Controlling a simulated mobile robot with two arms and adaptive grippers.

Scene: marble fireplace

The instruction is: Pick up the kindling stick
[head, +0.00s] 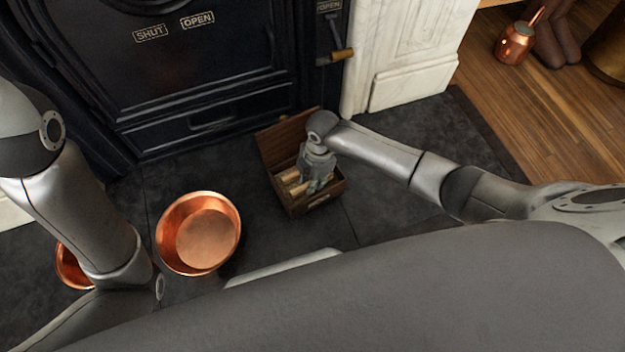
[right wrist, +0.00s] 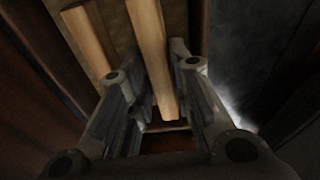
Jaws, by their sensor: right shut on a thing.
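An open wooden box (head: 298,207) stands on the dark hearth, its lid (head: 281,142) raised at the back. Pale kindling sticks (head: 290,176) lie inside it. My right gripper (head: 318,184) reaches down into the box from above. In the right wrist view its fingers (right wrist: 157,78) are shut on one kindling stick (right wrist: 152,45), which runs lengthwise between them. Another stick (right wrist: 88,38) lies beside it, to the left of the fingers. In the head view my gripper hides part of the sticks. My left arm shows at the left, but its gripper is out of view.
A copper pan (head: 199,233) sits on the hearth left of the box, with another copper piece (head: 72,268) partly behind my left arm. The black stove (head: 200,85) stands behind. A copper pot (head: 515,43) is on the wooden floor at upper right.

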